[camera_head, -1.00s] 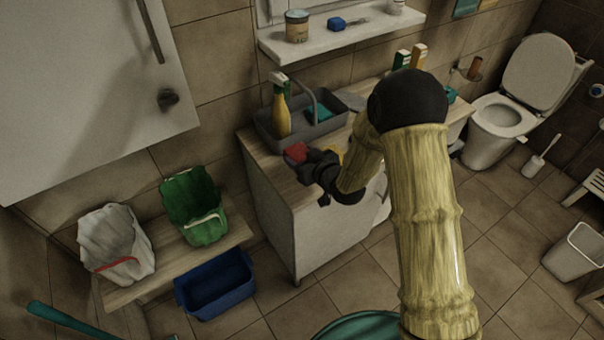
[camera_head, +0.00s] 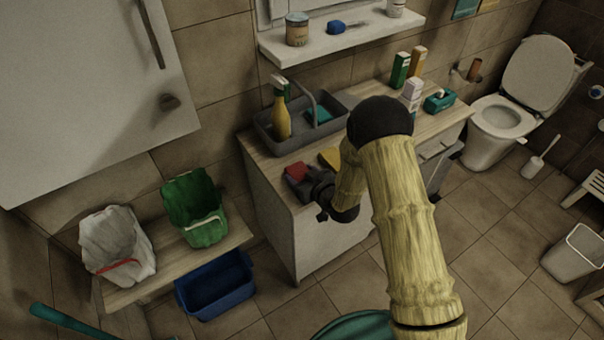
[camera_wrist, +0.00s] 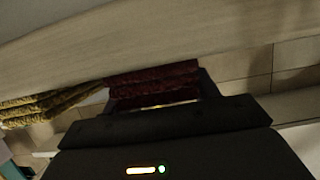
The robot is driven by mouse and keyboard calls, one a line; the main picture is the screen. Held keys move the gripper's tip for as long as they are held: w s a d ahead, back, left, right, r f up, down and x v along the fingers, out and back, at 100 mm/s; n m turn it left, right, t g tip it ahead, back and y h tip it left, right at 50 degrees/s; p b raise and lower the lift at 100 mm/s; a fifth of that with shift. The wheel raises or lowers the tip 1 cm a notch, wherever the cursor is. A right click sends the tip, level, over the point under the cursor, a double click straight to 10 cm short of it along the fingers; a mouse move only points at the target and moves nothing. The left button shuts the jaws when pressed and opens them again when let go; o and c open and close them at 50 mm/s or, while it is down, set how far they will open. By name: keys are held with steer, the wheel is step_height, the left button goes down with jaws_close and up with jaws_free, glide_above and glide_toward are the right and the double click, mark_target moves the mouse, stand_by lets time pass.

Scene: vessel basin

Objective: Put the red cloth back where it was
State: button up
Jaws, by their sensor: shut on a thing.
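The red cloth (camera_head: 297,171) shows at the front left of the wooden counter top, right by the fingers of my gripper (camera_head: 312,183). In the wrist view the dark red folded cloth (camera_wrist: 152,82) sits between the fingers of my gripper (camera_wrist: 155,100), which is shut on it. The pale counter surface lies close beside the cloth there; I cannot tell whether they touch. A yellow cloth (camera_head: 330,157) lies on the counter just right of the red one, and it shows at the left of the wrist view (camera_wrist: 50,103).
Boxes (camera_head: 400,70) and a teal tissue box (camera_head: 439,101) stand farther right.

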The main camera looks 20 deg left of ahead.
steer(key=shift+f, duration=0.2)
steer(key=o, duration=1)
steer(key=shift+r, duration=0.1)
steer(key=shift+o, duration=0.2)
steer(key=shift+r, duration=0.15)
steer(key=b+v, duration=0.2)
steer(key=v, duration=1)
steer(key=shift+b, duration=0.4)
